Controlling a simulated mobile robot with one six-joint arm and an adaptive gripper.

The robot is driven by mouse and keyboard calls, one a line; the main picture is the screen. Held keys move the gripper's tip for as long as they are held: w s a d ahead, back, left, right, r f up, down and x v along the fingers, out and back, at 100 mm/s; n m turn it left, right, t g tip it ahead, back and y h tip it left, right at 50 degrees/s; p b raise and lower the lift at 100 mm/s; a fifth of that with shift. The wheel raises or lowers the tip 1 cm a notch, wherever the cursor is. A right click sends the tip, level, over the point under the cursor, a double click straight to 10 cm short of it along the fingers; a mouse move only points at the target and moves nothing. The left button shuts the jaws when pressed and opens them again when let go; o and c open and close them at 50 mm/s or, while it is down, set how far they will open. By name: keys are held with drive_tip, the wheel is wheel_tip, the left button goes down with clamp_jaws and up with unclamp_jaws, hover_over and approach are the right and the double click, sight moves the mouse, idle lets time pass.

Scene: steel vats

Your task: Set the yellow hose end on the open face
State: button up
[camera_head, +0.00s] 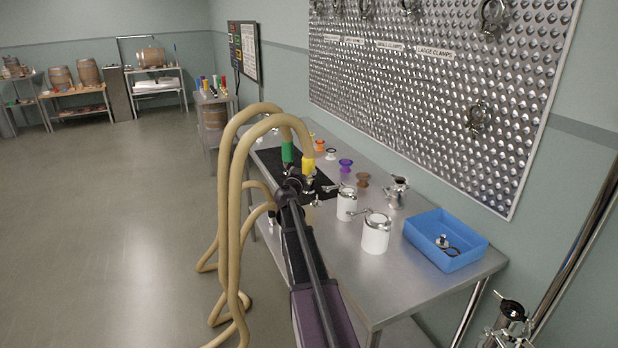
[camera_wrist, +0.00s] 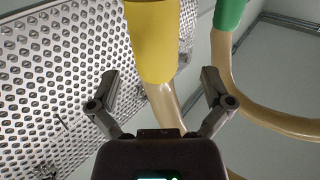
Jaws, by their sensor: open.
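The yellow hose end (camera_head: 309,165) is on a tan hose (camera_head: 262,127) above the table, beyond my gripper (camera_head: 297,183). In the wrist view the yellow hose end (camera_wrist: 153,40) stands large, ahead of and between the spread fingers of my gripper (camera_wrist: 160,76). The fingers are open and show no contact with it. The green hose end (camera_head: 288,151) is just left of the yellow one; it also shows in the wrist view (camera_wrist: 229,14) at upper right. I cannot tell which fitting has the open face; my arm hides part of the table.
The steel table (camera_head: 390,280) holds two white canisters (camera_head: 376,234), a metal fitting (camera_head: 397,192), purple (camera_head: 345,165) and brown (camera_head: 362,180) pieces, a black mat (camera_head: 267,160) and a blue bin (camera_head: 445,240). A pegboard (camera_head: 430,80) hangs behind. The floor (camera_head: 120,230) at left is clear.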

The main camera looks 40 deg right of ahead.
sight(307, 167)
drive_tip(key=shift+s+x, duration=0.2)
drive_tip(key=shift+x, duration=2.45)
drive_tip(key=shift+d, duration=0.1)
drive_tip(key=c, duration=1.3)
